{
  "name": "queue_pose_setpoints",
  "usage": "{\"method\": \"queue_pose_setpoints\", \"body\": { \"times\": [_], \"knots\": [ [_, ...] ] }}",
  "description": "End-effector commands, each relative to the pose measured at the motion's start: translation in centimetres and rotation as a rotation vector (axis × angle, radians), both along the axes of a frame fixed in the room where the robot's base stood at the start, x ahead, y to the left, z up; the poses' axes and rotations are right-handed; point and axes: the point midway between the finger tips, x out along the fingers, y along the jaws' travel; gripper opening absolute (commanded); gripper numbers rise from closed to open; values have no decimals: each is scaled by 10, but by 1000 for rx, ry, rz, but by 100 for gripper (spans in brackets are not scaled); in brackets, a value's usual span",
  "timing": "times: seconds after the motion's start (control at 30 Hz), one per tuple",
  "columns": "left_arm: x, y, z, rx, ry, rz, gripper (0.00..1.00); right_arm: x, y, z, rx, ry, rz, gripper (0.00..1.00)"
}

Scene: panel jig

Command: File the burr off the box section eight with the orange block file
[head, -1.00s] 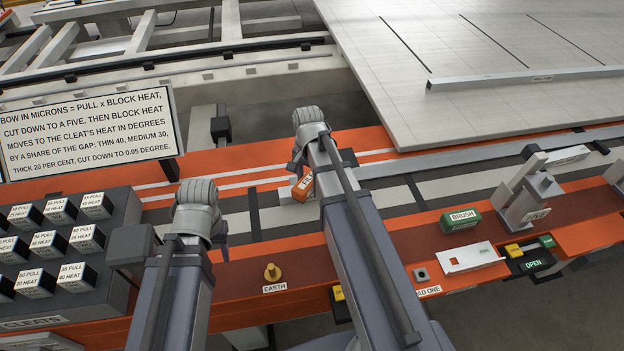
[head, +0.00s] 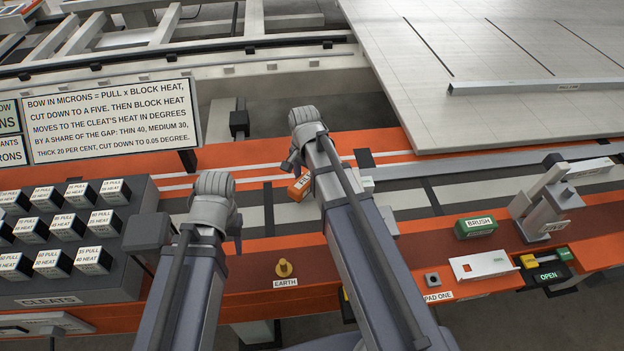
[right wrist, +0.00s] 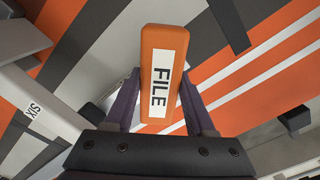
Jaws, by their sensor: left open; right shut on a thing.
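The orange block file (head: 299,188) is in my right gripper (head: 300,170), held above the orange and grey bench. In the right wrist view the file (right wrist: 158,65) lies between both fingers, its white FILE label facing the camera. My left gripper (head: 228,222) is open over the bench, left of the right one; its fingers are mostly hidden behind its wrist. I cannot pick out a box section marked eight or a burr. A pale part marked SIX (right wrist: 42,108) shows at the left of the right wrist view, apart from the file.
A block of cleats (head: 60,285) stands at the left, below a sign (head: 110,122). A brass EARTH stud (head: 284,267) stands near the front. A green BRUSH (head: 476,226) and a clamp marked FIVE (head: 545,205) are at the right. A large panel (head: 490,35) lies behind.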

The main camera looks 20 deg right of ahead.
Motion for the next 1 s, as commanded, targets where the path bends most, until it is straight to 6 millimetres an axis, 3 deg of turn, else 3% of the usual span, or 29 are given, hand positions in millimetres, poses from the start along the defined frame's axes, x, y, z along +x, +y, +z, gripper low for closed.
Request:
{"method": "queue_pose_setpoints", "body": {
  "times": [0.27,0.63,1.0],
  "knots": [
    [0,0,-1,0,0,0,50,2,8,-1,6,-2,4,0],
    [0,0,1,0,0,0,50,7,34,1,6,-1,3,0],
    [0,0,3,0,0,0,50,7,35,3,4,-1,1,0]
  ]
}}
